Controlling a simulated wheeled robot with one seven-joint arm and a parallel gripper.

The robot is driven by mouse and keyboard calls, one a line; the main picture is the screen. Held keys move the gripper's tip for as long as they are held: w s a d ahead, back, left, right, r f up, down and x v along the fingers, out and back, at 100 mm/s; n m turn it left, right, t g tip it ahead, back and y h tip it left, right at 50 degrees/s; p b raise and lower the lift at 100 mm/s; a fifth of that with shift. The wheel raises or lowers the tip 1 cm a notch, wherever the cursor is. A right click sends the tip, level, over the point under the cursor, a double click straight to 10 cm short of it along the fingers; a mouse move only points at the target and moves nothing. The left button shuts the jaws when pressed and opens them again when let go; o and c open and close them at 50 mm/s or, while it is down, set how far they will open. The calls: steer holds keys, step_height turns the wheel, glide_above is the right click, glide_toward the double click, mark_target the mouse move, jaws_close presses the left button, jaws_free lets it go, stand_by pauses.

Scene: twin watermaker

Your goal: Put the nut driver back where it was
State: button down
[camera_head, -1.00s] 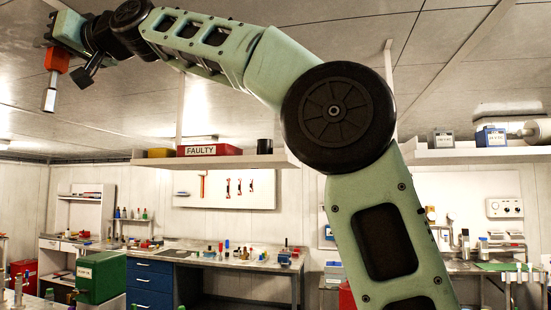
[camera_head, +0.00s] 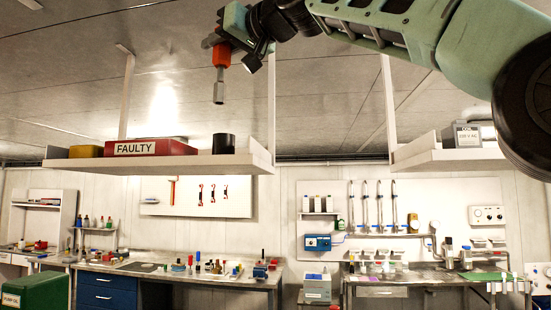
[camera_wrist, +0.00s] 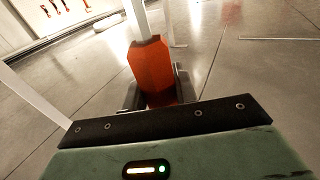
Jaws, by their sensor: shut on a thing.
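My gripper (camera_head: 216,42) is shut on the nut driver (camera_head: 220,58), high in the air near the ceiling in the head view. The nut driver has an orange-red handle and a grey metal shaft with a thicker end that points down. In the wrist view, the orange handle (camera_wrist: 152,70) sits between the dark jaws of my gripper (camera_wrist: 158,92), and the pale shaft runs off the top edge. A white pegboard (camera_head: 197,196) with several red and orange tools hangs on the far wall.
A hanging shelf (camera_head: 165,163) holds a red FAULTY box (camera_head: 150,147), a yellow box (camera_head: 86,151) and a black cylinder (camera_head: 223,143). Another hanging shelf (camera_head: 450,155) is at the right. A cluttered workbench (camera_head: 200,275) with blue drawers stands below the pegboard. A green box (camera_head: 36,292) is at lower left.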

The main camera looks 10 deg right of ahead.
steer(key=b, duration=0.3)
glide_above(222, 93)
steer(key=w, duration=0.2)
step_height(222, 93, down, 6)
steer(key=shift+s+d+r, duration=0.1)
steer(key=shift+r, duration=0.15)
steer(key=shift+f+b, duration=0.3)
steer(key=shift+f, duration=1.9)
steer(key=shift+f, duration=0.2)
steer(key=c, duration=1.1)
jaws_free()
steer(key=shift+r, duration=0.1)
